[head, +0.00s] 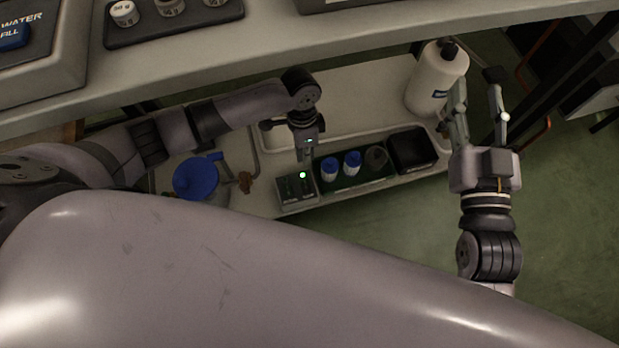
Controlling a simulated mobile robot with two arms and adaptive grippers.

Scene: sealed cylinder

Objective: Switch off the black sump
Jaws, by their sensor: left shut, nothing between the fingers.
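A small dark box (297,190) with a lit green light on its top stands at the front of the lower shelf. It looks like a switch unit; any lettering is too small to read. A black open-topped bin (413,150) stands at the right end of the same row. I cannot tell which of these is the black sump. My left gripper (305,158) is shut and empty, pointing down just above the dark box near its green light; whether it touches is unclear. My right gripper (477,84) is open and empty, beside a white bottle.
Two blue-capped bottles (352,163) and a grey round item (376,157) stand between the dark box and the bin. The white bottle (437,80) stands at the back right. A blue-lidded container (196,178) is on the left. A countertop (330,48) overhangs the shelf.

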